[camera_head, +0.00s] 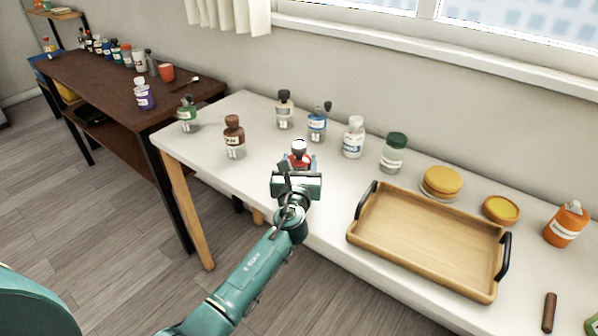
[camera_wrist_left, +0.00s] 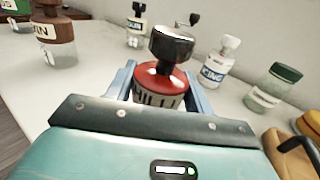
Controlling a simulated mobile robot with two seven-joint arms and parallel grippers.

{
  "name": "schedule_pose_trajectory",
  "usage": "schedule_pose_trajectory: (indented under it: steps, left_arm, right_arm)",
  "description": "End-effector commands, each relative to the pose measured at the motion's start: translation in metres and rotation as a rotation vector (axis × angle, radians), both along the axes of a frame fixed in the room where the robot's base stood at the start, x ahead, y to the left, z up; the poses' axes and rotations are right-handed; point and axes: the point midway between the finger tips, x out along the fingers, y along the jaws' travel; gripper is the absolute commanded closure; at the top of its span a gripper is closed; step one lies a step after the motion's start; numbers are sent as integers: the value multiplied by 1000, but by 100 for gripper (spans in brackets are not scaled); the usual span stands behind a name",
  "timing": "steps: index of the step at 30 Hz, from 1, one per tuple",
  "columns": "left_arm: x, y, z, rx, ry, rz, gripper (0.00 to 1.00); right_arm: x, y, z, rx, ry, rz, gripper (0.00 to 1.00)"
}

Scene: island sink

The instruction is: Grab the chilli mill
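The chilli mill is a small jar with a red top, a dark and silver knob and a label partly reading "HILLI". It stands upright on the white table, and shows in the head view (camera_head: 299,160) and in the left wrist view (camera_wrist_left: 160,82). My left gripper (camera_head: 297,172) is at the mill, with one blue finger on each side of it in the wrist view (camera_wrist_left: 161,88). Whether the fingers touch the mill cannot be told. The mill's lower part is hidden behind the gripper. My right gripper is not in view.
Nearby stand a brown bottle (camera_head: 234,138), a blue mill (camera_head: 317,124), a white-capped icing bottle (camera_head: 352,138) and a green-lidded jar (camera_head: 393,156). A wooden tray (camera_head: 420,279) with black handles lies to the right. The wall and window are behind.

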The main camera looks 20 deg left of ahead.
Motion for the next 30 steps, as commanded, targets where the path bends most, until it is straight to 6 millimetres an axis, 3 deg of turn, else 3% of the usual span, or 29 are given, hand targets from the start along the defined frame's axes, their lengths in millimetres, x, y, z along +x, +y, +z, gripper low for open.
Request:
schedule_pose_trajectory:
  steps: [8, 16, 24, 30]
  left_arm:
    - [0, 0, 0, 0, 0, 0, 73]
    - [0, 0, 5, 0, -2, 0, 74]
    - [0, 0, 55, 0, -5, -1, 74]
    - [0, 0, 89, 0, -4, 0, 74]
  right_arm:
    - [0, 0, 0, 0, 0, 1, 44]
    - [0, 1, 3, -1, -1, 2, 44]
    - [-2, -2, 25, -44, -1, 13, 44]
    - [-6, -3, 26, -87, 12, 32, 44]
